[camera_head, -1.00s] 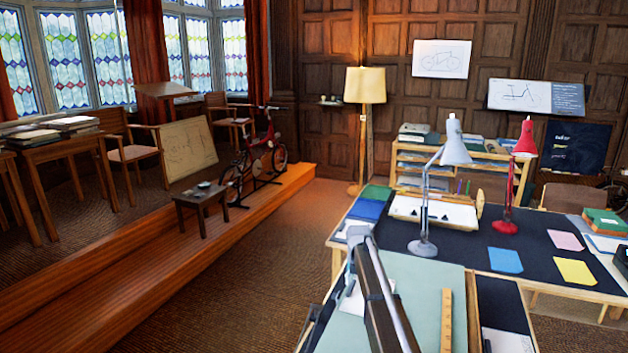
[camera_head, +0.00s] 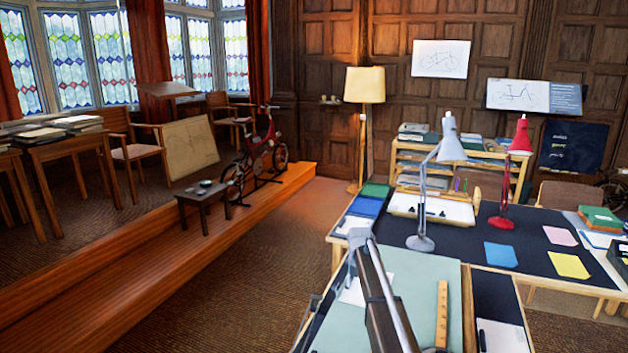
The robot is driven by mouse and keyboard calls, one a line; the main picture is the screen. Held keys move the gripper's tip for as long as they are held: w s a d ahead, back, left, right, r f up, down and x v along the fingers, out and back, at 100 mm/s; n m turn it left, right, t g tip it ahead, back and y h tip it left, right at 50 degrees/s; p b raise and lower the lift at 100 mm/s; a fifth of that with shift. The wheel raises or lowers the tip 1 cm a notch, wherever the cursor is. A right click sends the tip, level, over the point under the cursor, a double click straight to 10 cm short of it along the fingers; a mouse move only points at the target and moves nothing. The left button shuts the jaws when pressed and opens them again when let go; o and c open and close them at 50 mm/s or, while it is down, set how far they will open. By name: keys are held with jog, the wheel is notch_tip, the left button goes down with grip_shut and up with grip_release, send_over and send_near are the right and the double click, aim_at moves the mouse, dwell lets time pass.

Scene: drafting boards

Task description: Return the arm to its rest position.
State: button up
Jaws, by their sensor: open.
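A grey-and-dark link of my own arm (camera_head: 379,296) rises from the bottom edge, just right of the middle. It crosses in front of a pale green drafting board (camera_head: 418,290). I cannot make out my gripper or its fingertips in this view. No object is visibly held.
A dark-topped table (camera_head: 478,238) behind the board carries a grey lamp (camera_head: 421,243), a red lamp (camera_head: 501,224) and coloured sheets. A wooden ruler (camera_head: 441,312) lies on the board. A wooden step (camera_head: 190,254) runs along the left. Carpet (camera_head: 250,290) between is clear.

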jog(key=s+d+f+m+b, duration=0.2)
jog(key=s+m, duration=2.8)
jog(key=s, duration=0.6)
jog(key=shift+s, duration=0.3)
jog(key=shift+d, duration=0.1)
